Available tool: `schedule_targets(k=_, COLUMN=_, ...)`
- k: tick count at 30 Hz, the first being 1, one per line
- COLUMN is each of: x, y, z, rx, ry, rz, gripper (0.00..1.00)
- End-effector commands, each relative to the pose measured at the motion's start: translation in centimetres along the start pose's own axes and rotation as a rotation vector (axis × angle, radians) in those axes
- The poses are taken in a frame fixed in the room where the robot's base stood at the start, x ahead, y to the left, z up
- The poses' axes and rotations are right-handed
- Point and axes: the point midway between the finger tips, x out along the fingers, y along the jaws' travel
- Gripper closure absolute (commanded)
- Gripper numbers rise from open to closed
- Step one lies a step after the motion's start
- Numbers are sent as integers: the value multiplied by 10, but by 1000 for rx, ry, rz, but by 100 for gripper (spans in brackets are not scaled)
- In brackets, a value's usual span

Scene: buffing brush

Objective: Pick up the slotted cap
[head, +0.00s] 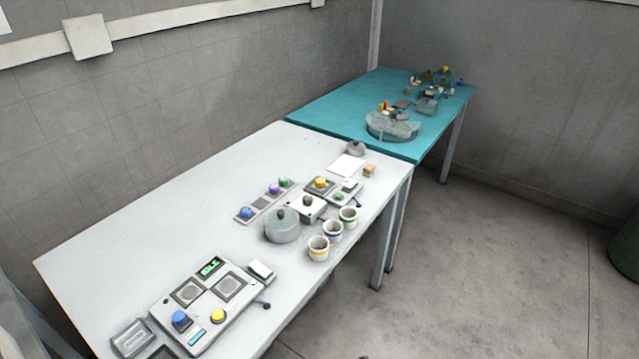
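I cannot make out which thing is the slotted cap; any slot is too small to see. A round grey container (282,226) with a dark knob on top stands mid-table. A smaller round grey piece (355,148) lies at the far end of the white table. A square white box (306,207) with a dark knob sits behind the container. Coloured round pieces lie nearby: blue (246,212), purple (274,188), green (283,182) and yellow (320,183). My gripper is not in view.
The white table (130,240) is clear along its left side. A control panel (212,300) with a green display stands at its near end. A teal table (335,105) beyond holds a clear round tray (393,127) and small parts.

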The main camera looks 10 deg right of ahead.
Motion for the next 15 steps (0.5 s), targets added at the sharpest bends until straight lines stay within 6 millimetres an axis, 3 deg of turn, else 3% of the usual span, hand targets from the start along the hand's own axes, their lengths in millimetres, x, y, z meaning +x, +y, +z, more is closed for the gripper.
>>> schedule_targets(k=6, x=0, y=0, z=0, rx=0, ry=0, rz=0, gripper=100)
schedule_targets(k=15, x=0, y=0, z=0, rx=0, ry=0, rz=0, gripper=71)
